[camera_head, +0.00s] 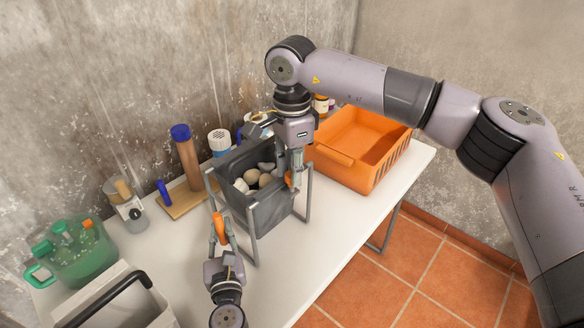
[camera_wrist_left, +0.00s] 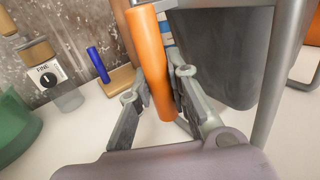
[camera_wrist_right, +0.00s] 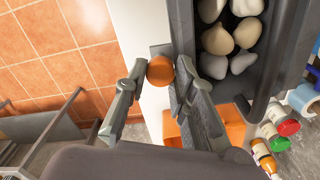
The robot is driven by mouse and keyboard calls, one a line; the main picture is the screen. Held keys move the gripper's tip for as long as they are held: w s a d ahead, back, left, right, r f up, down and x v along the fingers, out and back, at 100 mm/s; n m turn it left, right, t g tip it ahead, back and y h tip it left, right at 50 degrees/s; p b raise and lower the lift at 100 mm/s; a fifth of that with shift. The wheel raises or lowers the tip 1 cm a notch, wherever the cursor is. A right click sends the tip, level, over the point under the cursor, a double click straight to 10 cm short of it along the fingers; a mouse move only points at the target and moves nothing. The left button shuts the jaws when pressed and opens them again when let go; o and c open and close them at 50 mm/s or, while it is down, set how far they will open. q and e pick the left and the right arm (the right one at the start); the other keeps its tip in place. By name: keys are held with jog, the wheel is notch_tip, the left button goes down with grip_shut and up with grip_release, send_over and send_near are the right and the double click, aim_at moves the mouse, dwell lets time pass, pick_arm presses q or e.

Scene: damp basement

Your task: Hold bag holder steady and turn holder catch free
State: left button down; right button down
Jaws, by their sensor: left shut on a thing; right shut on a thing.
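The bag holder (camera_head: 249,245) is a grey metal frame on the white table, around a dark grey bag (camera_head: 275,211) with pale rounded stones (camera_head: 265,180). My left gripper (camera_head: 219,238) is shut on an orange cylindrical grip (camera_wrist_left: 150,62) at the holder's near-left side. In the left wrist view it lies between both fingers. My right gripper (camera_head: 291,178) comes down from above at the holder's right side. It is shut on an orange round knob (camera_wrist_right: 160,70), which appears to be the holder catch. The catch's mounting is hidden by the fingers.
An orange crate (camera_head: 365,150) stands close to the right of the holder. Behind the holder are a blue-capped brown cylinder (camera_head: 188,158) and several bottles. A green container (camera_head: 75,255) and a pale bin (camera_head: 110,300) stand at the left. The table front is clear.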

jog(key=shift+m, duration=2.2)
jog(key=c, duration=1.3)
grip_release()
jog(key=shift+r, duration=0.1)
notch_tip(320, 180, up, 12)
jog(key=shift+f, duration=0.1)
pick_arm(q)
jog(key=c, duration=1.4)
grip_release()
jog(key=shift+c, duration=0.2)
